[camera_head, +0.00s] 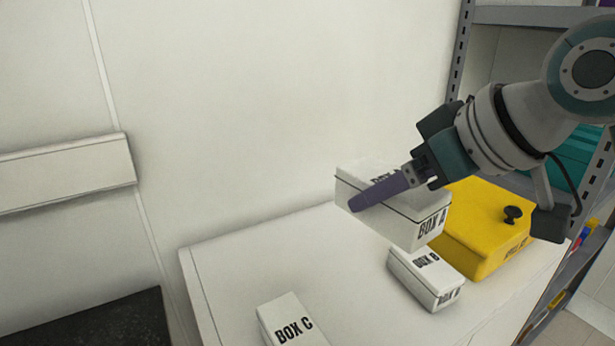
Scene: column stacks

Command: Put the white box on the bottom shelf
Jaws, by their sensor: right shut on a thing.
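A white box labelled BOX A (433,226) is held in my right gripper (380,190), which comes in from the right. A purple finger lies across its top and side; the other finger is hidden. The box appears to be above the white table top (235,262). Two more white boxes stand on the table: a smaller one (427,278) just below the held box in the picture, and BOX C (292,322) at the front. The grey shelf unit (530,15) stands at the right, partly hidden by my right arm. My left gripper is out of view.
A yellow box with a black knob (475,225) stands on the table beside the held box. A teal bin (577,150) sits in the shelf unit. A dark surface (95,325) is at lower left. The table's left part is clear.

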